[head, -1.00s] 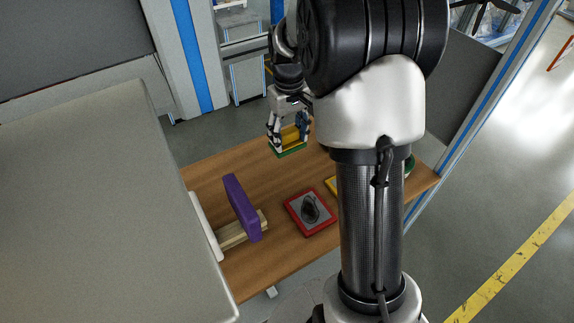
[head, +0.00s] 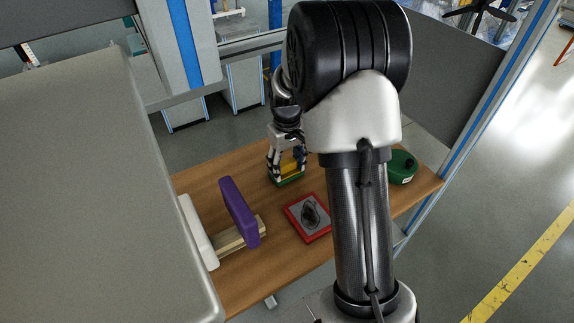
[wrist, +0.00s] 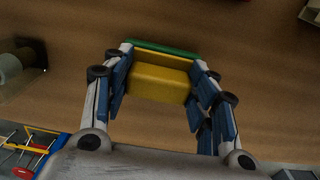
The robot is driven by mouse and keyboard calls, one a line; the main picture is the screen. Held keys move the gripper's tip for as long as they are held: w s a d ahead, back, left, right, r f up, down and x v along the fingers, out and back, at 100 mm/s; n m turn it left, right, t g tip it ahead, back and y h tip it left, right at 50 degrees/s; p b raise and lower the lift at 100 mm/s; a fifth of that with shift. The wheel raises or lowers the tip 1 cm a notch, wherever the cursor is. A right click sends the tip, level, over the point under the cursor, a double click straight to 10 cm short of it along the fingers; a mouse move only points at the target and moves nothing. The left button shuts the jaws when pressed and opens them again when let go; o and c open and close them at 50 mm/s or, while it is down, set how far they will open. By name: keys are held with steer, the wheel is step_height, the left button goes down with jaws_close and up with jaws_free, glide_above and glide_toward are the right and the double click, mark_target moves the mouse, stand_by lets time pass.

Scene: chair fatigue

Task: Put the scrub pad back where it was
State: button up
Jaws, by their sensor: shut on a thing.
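The scrub pad (head: 290,178) is a yellow block with a green layer underneath. My gripper (head: 287,168) is shut on it, pointing down over the far part of the wooden table. The pad also shows in the wrist view (wrist: 158,80), yellow side toward the camera and green edge beyond, with the blue-lined fingers (wrist: 159,90) on its two sides. The pad is at or just above the tabletop; I cannot tell whether it touches.
On the table (head: 215,180) stand a purple block (head: 239,212) on a wooden piece (head: 232,236), a white item (head: 199,232), a red-framed tray (head: 293,220) with a dark object, and a green round container (head: 402,168). My arm hides part of the table. Bare wood surrounds the pad.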

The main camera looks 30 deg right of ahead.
mark_target(287, 164)
steer(key=shift+f, duration=0.1)
steer(key=o, duration=1)
steer(key=shift+o, duration=0.2)
steer(key=s+a+r+t+p, duration=0.1)
steer(key=s+a+r+p, duration=0.1)
steer(key=r, duration=0.7)
steer(key=s+a+r+p, duration=0.2)
steer(key=s+r, duration=0.1)
steer(key=r, duration=0.7)
steer(key=s+a+r+t, duration=0.1)
steer(key=s+a, duration=0.4)
steer(key=s, duration=0.5)
steer(key=s+a+r+t, duration=0.2)
steer(key=s+a, duration=0.3)
steer(key=s, duration=0.5)
steer(key=shift+s+a+r+t, duration=0.2)
steer(key=shift+r+t, duration=0.1)
steer(key=shift+r, duration=0.15)
